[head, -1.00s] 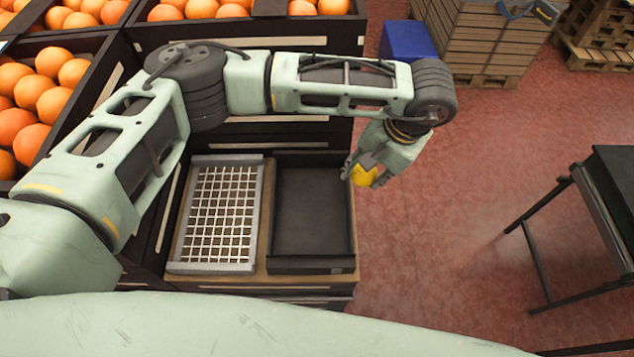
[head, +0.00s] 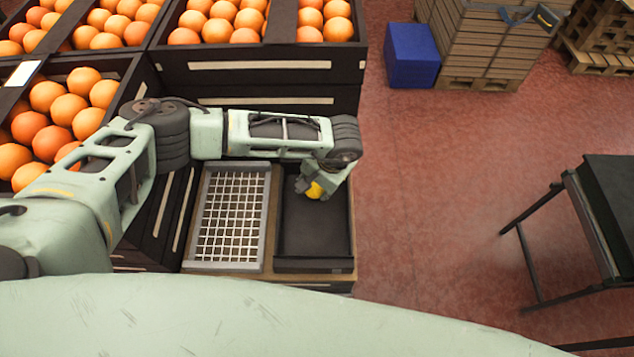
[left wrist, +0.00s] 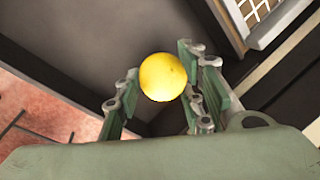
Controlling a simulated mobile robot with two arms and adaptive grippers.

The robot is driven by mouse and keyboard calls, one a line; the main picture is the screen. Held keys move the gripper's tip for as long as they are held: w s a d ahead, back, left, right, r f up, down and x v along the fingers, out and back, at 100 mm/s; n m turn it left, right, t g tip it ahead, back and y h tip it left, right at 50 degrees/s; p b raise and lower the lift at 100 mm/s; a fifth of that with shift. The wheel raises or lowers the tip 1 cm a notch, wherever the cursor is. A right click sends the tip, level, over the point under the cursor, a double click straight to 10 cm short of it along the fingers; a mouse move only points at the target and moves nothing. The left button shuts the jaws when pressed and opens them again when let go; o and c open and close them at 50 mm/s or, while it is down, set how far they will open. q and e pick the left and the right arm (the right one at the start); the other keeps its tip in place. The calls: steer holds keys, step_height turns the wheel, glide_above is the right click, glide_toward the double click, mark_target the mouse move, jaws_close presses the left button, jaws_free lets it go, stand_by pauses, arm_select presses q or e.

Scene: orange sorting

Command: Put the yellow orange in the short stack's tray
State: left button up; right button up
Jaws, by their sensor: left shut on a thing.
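The yellow orange (head: 315,190) is held in my left gripper (head: 312,187), over the back part of the dark empty tray (head: 312,240) on the short stack. In the left wrist view the yellow orange (left wrist: 163,77) sits between the fingers of my left gripper (left wrist: 160,95), with the grey tray floor (left wrist: 130,35) behind it. My left gripper is shut on it. I cannot tell its exact height above the tray floor. My right gripper is not in view.
A white grid rack (head: 228,220) stands left of the tray. Crates full of oranges (head: 60,120) lie at the left and back. A blue box (head: 412,55) and a wooden crate stack (head: 490,40) stand at the back. A dark table (head: 605,200) is at the right; the red floor between is clear.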

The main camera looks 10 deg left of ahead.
arm_select(q)
steer(key=shift+w+f, duration=0.1)
steer(key=shift+f, duration=0.45)
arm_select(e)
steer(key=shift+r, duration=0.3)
arm_select(q)
steer(key=shift+f, duration=0.1)
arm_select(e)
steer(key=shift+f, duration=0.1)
arm_select(q)
steer(key=shift+f, duration=0.1)
steer(key=o, duration=1.2)
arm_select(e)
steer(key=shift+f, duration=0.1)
